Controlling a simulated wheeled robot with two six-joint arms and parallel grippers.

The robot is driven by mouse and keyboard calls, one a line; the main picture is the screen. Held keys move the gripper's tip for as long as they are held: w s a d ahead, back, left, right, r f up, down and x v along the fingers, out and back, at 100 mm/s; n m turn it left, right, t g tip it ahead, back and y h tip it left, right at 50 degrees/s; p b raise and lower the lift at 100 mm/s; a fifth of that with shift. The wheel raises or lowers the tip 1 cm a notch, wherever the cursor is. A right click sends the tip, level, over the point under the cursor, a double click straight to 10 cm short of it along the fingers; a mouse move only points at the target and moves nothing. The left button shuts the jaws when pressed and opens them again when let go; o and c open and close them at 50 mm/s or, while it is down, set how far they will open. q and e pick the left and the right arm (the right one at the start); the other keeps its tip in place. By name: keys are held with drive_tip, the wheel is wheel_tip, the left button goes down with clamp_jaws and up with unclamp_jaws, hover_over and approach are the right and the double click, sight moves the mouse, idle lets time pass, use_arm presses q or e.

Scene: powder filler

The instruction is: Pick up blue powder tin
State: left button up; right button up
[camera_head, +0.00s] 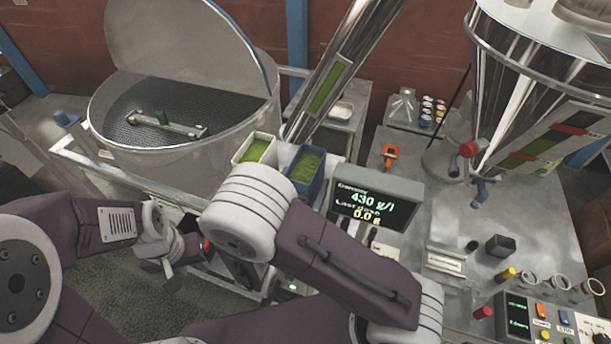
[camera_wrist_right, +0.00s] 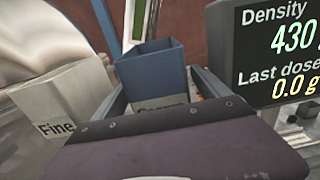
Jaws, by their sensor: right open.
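The blue powder tin (camera_head: 306,170) is an open-topped box with green powder inside. It stands upright beside a white tin (camera_head: 258,151), in front of the large steel drum. In the right wrist view the blue tin (camera_wrist_right: 150,75) has a label partly hidden by my gripper. My right gripper (camera_wrist_right: 158,92) is open, with a finger on each side of the blue tin; I cannot tell whether they touch it. In the head view my right arm hides this gripper. My left gripper (camera_head: 178,240) is at the lower left, away from the tins; its jaws are unclear.
The white tin, labelled "Fine" (camera_wrist_right: 62,108), stands close to the left finger. A display (camera_head: 374,207) reading 430 g/l stands just right of the blue tin. The steel drum (camera_head: 183,110) is behind left, and a sloping metal tube (camera_head: 340,70) rises behind the tins.

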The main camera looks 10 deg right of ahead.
drive_tip(key=shift+x, duration=1.15)
drive_tip(key=shift+s+a, duration=0.15)
drive_tip(key=c, duration=1.5)
clamp_jaws()
